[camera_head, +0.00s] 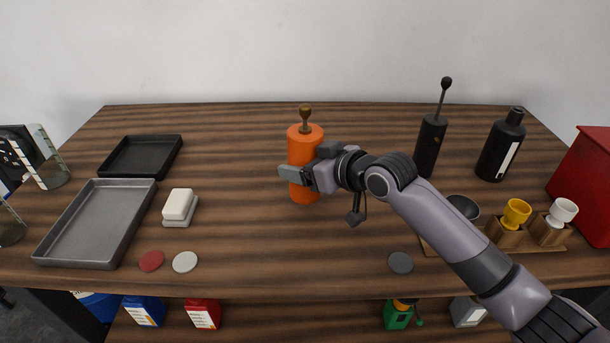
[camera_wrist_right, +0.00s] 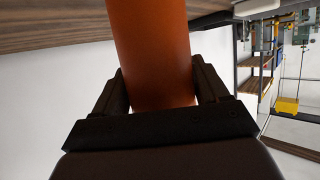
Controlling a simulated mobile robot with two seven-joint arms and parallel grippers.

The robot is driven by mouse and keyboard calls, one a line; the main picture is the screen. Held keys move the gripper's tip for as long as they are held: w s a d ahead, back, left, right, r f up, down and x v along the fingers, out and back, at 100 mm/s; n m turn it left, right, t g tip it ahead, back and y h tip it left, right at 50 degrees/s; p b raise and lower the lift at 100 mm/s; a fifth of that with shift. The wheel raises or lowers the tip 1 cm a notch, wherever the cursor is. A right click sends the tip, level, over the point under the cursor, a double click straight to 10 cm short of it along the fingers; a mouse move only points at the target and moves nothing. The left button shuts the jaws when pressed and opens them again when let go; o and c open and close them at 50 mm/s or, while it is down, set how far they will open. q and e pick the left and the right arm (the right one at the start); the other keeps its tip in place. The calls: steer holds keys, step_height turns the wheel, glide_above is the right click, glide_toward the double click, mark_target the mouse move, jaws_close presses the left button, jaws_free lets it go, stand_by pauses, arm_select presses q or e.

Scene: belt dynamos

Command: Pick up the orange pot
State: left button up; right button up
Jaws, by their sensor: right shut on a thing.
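The orange pot (camera_head: 305,148) is a tall cylinder with a brown knob on top, upright at the middle of the wooden table. My right gripper (camera_head: 299,175) is shut on its lower half, with one finger across the front. In the right wrist view the orange pot (camera_wrist_right: 152,50) stands between the two fingers of my right gripper (camera_wrist_right: 160,90). I cannot tell whether its base touches the table. My left gripper is not in view.
A grey tray (camera_head: 65,250), a black tray (camera_head: 106,171) and a white block (camera_head: 178,204) lie left. A black pot with a rod (camera_head: 430,145) and a black bottle (camera_head: 497,155) stand right. Egg cups in yellow (camera_head: 516,212) and white (camera_head: 562,211) sit near a red box (camera_head: 588,185).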

mark_target(305, 105)
step_height(305, 105, up, 16)
steer(key=shift+r, duration=0.2)
steer(key=shift+b, duration=0.3)
steer(key=shift+f+b, duration=3.25)
steer(key=shift+f, duration=6.15)
steer(key=shift+f, duration=0.6)
steer(key=shift+f+p, duration=0.15)
steer(key=shift+p, duration=0.25)
